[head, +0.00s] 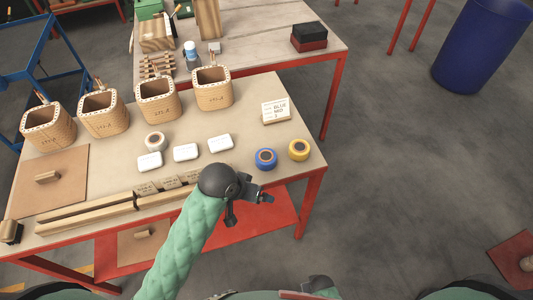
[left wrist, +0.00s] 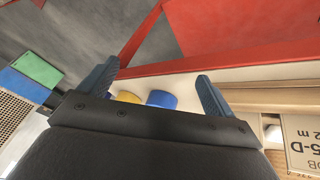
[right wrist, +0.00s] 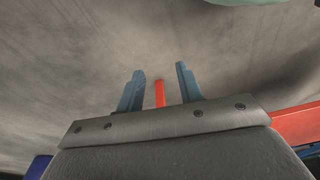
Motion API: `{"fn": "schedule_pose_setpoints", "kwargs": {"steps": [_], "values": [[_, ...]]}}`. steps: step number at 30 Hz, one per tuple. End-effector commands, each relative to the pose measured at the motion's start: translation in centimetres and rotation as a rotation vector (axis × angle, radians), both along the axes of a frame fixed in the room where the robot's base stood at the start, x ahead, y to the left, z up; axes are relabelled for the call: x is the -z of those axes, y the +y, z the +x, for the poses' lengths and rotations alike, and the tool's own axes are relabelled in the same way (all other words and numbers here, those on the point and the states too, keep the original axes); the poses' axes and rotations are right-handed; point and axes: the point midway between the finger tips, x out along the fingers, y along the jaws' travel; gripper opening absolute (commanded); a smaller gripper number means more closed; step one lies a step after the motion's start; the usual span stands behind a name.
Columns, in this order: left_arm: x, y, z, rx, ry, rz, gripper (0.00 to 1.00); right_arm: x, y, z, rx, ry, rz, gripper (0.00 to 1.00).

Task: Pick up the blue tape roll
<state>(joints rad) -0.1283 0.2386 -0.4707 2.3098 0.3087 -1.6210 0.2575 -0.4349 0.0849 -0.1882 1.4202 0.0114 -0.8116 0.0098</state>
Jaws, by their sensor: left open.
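The blue tape roll (head: 266,159) lies on the table near its front right edge, with an orange centre. In the left wrist view the blue roll (left wrist: 161,99) shows between the fingers, partly hidden by the gripper body. The yellow tape roll (head: 299,150) lies just right of it. My left gripper (head: 252,200) is open and empty, in front of the blue roll and apart from it. My right gripper (right wrist: 160,72) shows in the right wrist view with its fingers apart and nothing between them, above the floor.
A grey-white roll (head: 156,142) and several white boxes (head: 186,152) lie left of the blue roll. Several wooden coil formers (head: 212,88) stand behind, and a labelled block (head: 275,110) stands behind the rolls. Wooden bars (head: 85,211) lie along the front edge.

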Motion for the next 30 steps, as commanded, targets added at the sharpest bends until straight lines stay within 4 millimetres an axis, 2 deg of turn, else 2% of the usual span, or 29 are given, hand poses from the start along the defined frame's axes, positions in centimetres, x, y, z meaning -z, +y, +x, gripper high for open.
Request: {"fn": "schedule_pose_setpoints", "kwargs": {"steps": [9, 18, 24, 30], "values": [[-1.6, -3.0, 1.8, 0.064, 0.009, -0.015, 0.90, 0.3, -1.1, -0.6, -0.005, 0.007, -0.013, 0.36], [-3.1, -6.9, 4.3, 0.152, 0.050, 0.000, 0.90, 0.5, -0.2, -2.2, -0.003, 0.024, -0.003, 0.36], [-3.7, -8.4, 5.7, 0.196, 0.090, 0.041, 0.90, 0.3, 0.4, -1.5, 0.002, 0.016, 0.004, 0.36], [-4.0, -8.9, 7.4, 0.215, 0.134, 0.103, 0.90, -0.1, 0.5, -0.1, 0.002, 0.001, 0.006, 0.36]]}}
